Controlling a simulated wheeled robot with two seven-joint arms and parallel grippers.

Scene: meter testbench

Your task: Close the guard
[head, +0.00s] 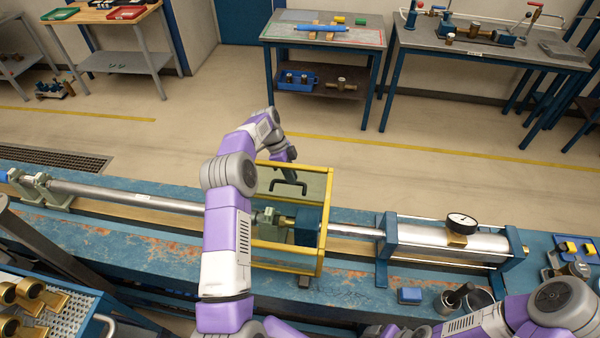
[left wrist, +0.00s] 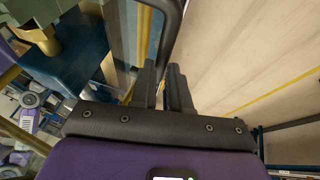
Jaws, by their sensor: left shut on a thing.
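The guard (head: 327,215) is a yellow-framed box with clear panels around the middle of the test bench. A black bar handle (head: 290,187) shows on it, and it also shows in the left wrist view (left wrist: 172,35). My left gripper (head: 289,160) reaches over the guard from the far side, at the handle. In the left wrist view its dark fingers (left wrist: 163,88) are close together, shut on the handle. My fingers hide the gripped part. I cannot tell how far the guard is tilted. My right gripper does not show; only part of the right arm does.
Inside the guard are a green clamp (head: 268,222) and a blue block (head: 307,226). A steel cylinder with a gauge (head: 461,223) lies to the right, a long rod (head: 125,197) to the left. A blue trolley (head: 60,300) stands front left. The floor behind the bench is clear.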

